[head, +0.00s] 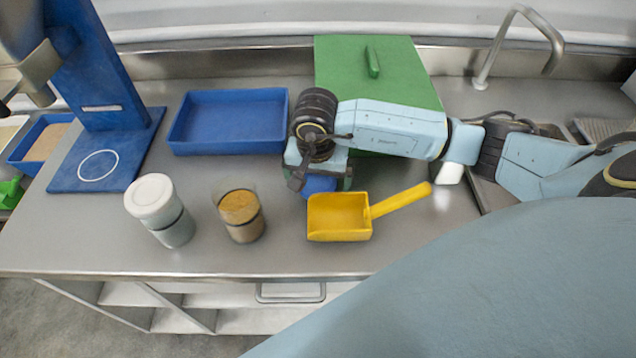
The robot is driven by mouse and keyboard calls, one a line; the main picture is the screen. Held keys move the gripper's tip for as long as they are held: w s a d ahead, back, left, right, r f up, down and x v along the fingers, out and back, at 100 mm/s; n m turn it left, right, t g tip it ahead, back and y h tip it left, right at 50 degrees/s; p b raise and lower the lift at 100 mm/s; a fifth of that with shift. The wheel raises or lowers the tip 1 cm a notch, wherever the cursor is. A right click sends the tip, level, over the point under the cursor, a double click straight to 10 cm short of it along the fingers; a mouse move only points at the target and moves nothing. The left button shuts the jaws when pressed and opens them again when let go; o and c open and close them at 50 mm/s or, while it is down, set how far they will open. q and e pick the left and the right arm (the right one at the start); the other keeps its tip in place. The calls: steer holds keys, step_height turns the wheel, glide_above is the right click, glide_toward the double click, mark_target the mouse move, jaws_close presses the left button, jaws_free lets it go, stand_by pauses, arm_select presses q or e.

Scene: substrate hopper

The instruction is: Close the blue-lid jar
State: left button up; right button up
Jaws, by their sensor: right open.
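An open clear jar (240,216) with brown, grainy contents stands upright on the steel counter, left of the yellow scoop. A blue piece (318,185), which looks like the lid, lies on the counter right of the open jar. My right gripper (321,182) is above this blue piece, with its open fingers on either side of it. The gripper hides much of the piece, and I cannot tell whether they touch. My left gripper is not in view.
A white-lidded jar (160,210) stands left of the open jar. A yellow scoop (340,218) lies in front of my right gripper. Behind are a blue tray (230,122), a green box (345,65) and a blue stand (97,75). The counter's front strip is clear.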

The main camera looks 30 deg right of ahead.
mark_target(318, 182)
steer(key=c, duration=1)
step_height(318, 182, up, 10)
stand_by(0.3)
